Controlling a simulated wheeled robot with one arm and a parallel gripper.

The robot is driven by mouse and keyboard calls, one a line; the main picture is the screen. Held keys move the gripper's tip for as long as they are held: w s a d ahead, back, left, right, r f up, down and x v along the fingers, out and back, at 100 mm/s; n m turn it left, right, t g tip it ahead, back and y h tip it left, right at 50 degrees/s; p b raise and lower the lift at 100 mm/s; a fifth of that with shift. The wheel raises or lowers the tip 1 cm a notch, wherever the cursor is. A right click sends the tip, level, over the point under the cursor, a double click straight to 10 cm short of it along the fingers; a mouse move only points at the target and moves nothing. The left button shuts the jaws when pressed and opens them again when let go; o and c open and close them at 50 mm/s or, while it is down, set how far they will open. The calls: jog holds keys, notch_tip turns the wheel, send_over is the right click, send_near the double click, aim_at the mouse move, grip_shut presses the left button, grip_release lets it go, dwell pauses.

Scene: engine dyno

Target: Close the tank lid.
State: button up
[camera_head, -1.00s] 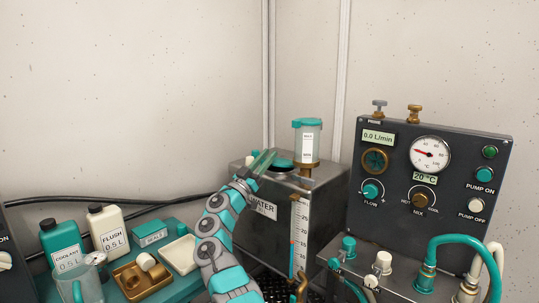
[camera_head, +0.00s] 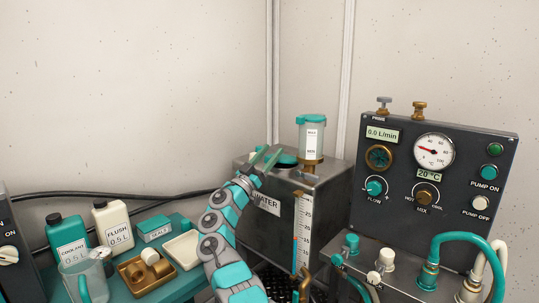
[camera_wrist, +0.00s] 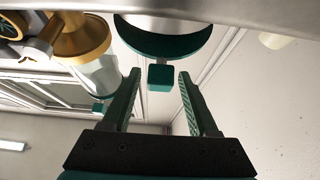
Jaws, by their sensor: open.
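The metal water tank (camera_head: 310,205) stands in the corner, with its teal lid (camera_head: 288,158) on top, partly hidden behind my gripper. In the wrist view, which looks upside down, the lid (camera_wrist: 165,50) shows a grey face with a dark teal rim and appears raised from the tank. A small teal tab (camera_wrist: 160,77) juts from its rim. My gripper (camera_head: 274,151) is open beside the lid, above the tank's left part. In the wrist view, the tab appears between the fingertips of my gripper (camera_wrist: 160,74); I cannot tell whether they touch it.
A clear reservoir (camera_head: 312,140) with a teal cap stands on the tank, right of the lid. A sight gauge (camera_head: 302,232) is on the tank's front. The control panel (camera_head: 435,175) is at right. Bottles and a tray (camera_head: 182,248) crowd the lower left.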

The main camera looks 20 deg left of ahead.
jog(key=shift+r, duration=0.1)
jog(key=shift+r+p, duration=0.9)
jog(key=shift+r, duration=0.85)
jog(key=b, duration=0.2)
jog(key=shift+s+d+f+b, duration=0.2)
jog(key=shift+f+b, duration=0.1)
jog(key=shift+f, duration=0.1)
jog(key=s+d+r+b, duration=0.2)
jog(key=s+d+b, duration=0.6)
jog(key=s+b, duration=0.4)
jog(key=shift+s, duration=0.6)
